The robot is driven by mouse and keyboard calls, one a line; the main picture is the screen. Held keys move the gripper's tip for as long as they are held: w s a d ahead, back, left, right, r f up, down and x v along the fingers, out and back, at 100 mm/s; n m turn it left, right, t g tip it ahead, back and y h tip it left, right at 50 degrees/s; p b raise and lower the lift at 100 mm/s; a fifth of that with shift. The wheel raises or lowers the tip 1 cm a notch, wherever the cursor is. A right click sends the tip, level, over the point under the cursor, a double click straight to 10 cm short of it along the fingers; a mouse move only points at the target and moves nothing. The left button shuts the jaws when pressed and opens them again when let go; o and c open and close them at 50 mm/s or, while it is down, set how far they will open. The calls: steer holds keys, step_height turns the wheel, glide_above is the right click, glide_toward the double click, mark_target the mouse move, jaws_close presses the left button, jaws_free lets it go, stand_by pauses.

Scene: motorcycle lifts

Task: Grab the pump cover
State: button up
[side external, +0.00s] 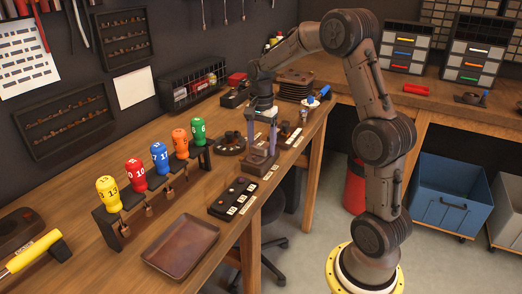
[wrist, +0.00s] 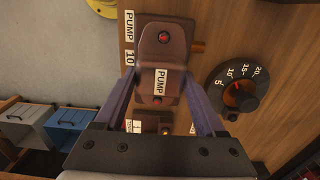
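The pump cover (wrist: 163,55) is a dark brown, rounded block in the wrist view, with a white PUMP label and small red spots at its upper and lower parts. In the side external view it appears as the brown block (side external: 261,160) on the bench. My gripper (wrist: 160,78) points down over it, with one purple-blue finger on either side. The fingers are spread about the cover's width; I cannot tell whether they touch it. My gripper also shows in the side external view (side external: 264,144).
A black dial (wrist: 239,90) with numbers is close right of the cover in the wrist view. A black switch strip (side external: 238,198) lies in front of it. A rack of numbered coloured handles (side external: 150,190) and a brown tray (side external: 181,246) are on the bench leftward.

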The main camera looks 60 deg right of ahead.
steer(key=c, duration=0.9)
steer(key=shift+r, duration=0.1)
steer(key=shift+c, duration=0.2)
